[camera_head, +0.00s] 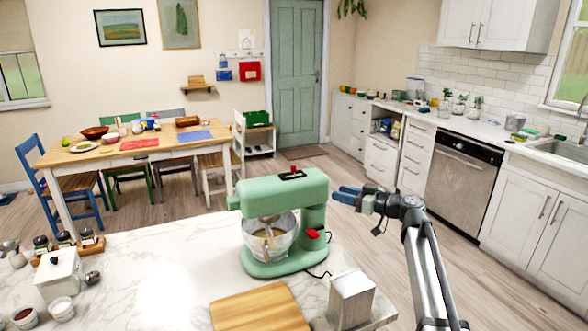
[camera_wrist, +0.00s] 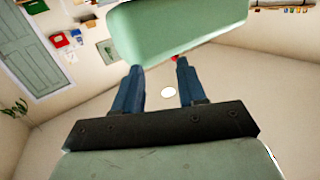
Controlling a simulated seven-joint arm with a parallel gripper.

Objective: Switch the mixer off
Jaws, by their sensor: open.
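The green mixer (camera_head: 276,190) stands on the marble counter with its clear bowl (camera_head: 268,238) under the head. A small red control (camera_head: 292,173) sits on a dark plate on top of the head. Another red part (camera_head: 312,234) is on the base at the right. My gripper (camera_head: 345,195) is to the right of the mixer head, its blue fingers pointing left. In the wrist view the blue fingers (camera_wrist: 158,80) are apart and empty. The green mixer body (camera_wrist: 180,25) is just beyond them, with a bit of red (camera_wrist: 174,58) near the right fingertip. I cannot tell whether they touch.
A wooden board (camera_head: 262,310) and a metal block (camera_head: 352,298) lie in front of the mixer. A white canister (camera_head: 58,275) and jars stand at the left. A dark cord runs beside the base. Open floor lies behind the counter.

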